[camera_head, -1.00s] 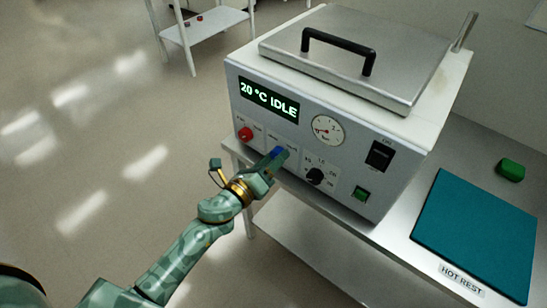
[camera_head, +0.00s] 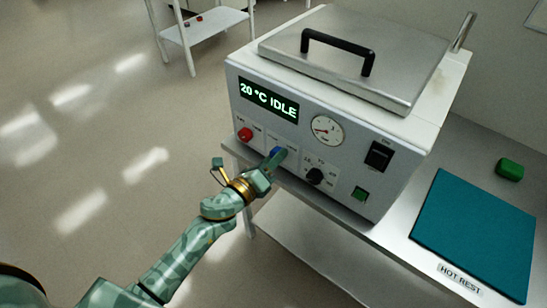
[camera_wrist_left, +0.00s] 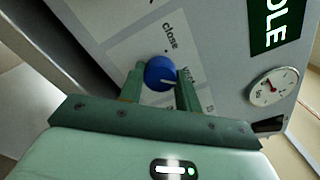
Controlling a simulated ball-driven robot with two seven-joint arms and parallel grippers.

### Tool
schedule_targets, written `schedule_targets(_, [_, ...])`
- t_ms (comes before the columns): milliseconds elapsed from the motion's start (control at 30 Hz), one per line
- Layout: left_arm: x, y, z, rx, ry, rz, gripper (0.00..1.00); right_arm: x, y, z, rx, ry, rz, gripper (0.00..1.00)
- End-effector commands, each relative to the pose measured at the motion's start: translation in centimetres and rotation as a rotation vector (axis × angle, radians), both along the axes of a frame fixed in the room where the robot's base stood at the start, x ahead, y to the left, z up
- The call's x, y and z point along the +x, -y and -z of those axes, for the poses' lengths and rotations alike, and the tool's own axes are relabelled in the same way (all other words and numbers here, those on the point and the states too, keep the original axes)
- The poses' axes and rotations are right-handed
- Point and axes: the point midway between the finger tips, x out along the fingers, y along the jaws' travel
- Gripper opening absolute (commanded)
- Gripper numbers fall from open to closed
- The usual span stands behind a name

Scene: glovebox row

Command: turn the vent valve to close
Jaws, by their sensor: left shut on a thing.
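The vent valve is a blue round knob (camera_wrist_left: 160,73) with a white pointer line, on the front panel of a white boxy machine (camera_head: 300,135). A "close" label (camera_wrist_left: 170,36) is printed on the panel beside it. My left gripper (camera_wrist_left: 160,82) is shut on the knob, one finger on each side. In the head view the left gripper (camera_head: 272,163) covers part of the blue knob (camera_head: 278,152). In the wrist view the pointer line lies roughly sideways, not toward "close". My right gripper is in neither view.
The panel also has a red knob (camera_head: 245,134), a gauge (camera_head: 327,130), a black knob (camera_head: 314,176), a black switch (camera_head: 379,155) and a green button (camera_head: 360,193). A teal mat (camera_head: 475,235) and a green block (camera_head: 510,169) lie on the bench to the right.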

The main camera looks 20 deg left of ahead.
Motion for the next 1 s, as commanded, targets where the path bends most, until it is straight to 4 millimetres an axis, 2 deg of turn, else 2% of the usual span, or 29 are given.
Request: schedule_targets(1000, [0.0,-0.1,-0.3,-0.857,-0.312,-0.003,0.11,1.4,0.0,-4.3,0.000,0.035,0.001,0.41])
